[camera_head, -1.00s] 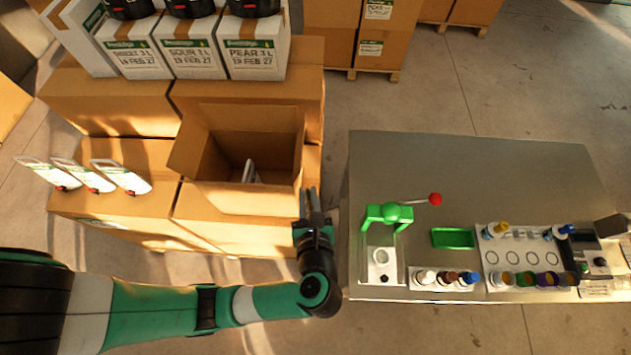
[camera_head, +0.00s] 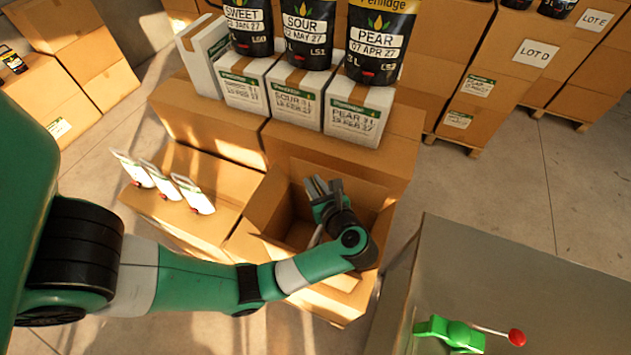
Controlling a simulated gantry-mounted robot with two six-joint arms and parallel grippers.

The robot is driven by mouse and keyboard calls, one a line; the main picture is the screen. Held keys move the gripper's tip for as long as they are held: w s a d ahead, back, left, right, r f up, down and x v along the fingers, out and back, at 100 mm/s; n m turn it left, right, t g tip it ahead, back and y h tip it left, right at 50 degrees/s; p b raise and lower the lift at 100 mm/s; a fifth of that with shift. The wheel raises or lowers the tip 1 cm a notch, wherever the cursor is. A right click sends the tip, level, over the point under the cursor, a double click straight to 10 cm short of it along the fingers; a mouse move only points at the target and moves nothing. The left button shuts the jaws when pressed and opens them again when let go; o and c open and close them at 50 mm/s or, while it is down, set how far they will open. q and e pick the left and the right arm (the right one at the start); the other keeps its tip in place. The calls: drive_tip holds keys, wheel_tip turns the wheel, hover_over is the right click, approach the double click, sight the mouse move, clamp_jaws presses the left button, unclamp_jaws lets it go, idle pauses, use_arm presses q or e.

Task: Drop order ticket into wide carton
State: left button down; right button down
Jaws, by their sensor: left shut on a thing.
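The wide carton (camera_head: 268,205) stands open with its flaps up among the brown boxes near the middle of the head view. My left gripper (camera_head: 320,185) is over the carton's opening, fingers pointing toward the back. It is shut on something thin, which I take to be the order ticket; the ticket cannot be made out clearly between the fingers. A white item (camera_head: 315,236) shows inside the carton, partly hidden by my left wrist. My right gripper is out of view.
White boxes (camera_head: 355,115) topped with dark pouches (camera_head: 378,45) stand behind the carton. Several white, red-spotted pieces (camera_head: 193,194) lean on the boxes at left. A grey table (camera_head: 500,270) with a green press (camera_head: 450,333) is at lower right.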

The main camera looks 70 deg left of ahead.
use_arm(q)
wheel_tip(320, 180, down, 6)
drive_tip(key=b, duration=0.3)
drive_tip(key=shift+b, duration=0.35)
drive_tip(key=c, duration=0.7)
unclamp_jaws()
drive_tip(key=shift+d+r, duration=0.1)
drive_tip(key=shift+d, duration=0.05)
